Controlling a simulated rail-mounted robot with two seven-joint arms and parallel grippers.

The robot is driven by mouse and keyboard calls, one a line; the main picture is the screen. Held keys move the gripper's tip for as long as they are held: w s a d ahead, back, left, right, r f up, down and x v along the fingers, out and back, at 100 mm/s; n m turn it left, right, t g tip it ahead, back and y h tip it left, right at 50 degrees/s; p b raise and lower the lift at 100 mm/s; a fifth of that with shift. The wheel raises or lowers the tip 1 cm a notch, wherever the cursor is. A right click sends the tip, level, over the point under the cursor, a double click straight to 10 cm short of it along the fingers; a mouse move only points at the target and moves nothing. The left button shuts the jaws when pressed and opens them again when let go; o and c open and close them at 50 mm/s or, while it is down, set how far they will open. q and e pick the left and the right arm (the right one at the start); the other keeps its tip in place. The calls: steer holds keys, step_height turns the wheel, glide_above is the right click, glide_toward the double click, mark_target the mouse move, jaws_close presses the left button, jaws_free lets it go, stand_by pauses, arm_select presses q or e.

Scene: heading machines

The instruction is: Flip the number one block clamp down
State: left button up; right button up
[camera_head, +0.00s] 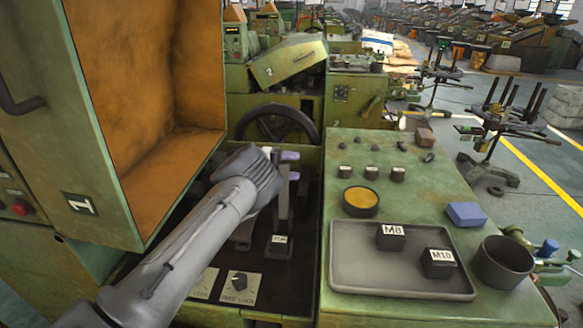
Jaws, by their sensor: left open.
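A green machine stands at the left with a raised cover (175,110), orange-brown inside and marked with a "1" plate (81,204). In the opening beside it are upright grey metal levers or clamp parts (284,195) with pale purple tips. A small labelled block (279,246) sits at their foot. I cannot tell for sure which part is the number one clamp. My left gripper (268,158) reaches in from the lower left, just left of these upright parts. It is open, but its fingertips are mostly hidden by its own body. I cannot tell whether it touches them. My right gripper is not in view.
A green bench top (343,308) at the right holds a grey tray (340,270) with M8 (391,237) and M10 (438,263) blocks, a dark cup (502,263) and a blue block (466,214). A black handwheel (277,110) stands behind.

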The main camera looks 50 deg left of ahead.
arm_select(q)
steer(key=shift+c, duration=0.2)
jaws_close()
stand_by(0.3)
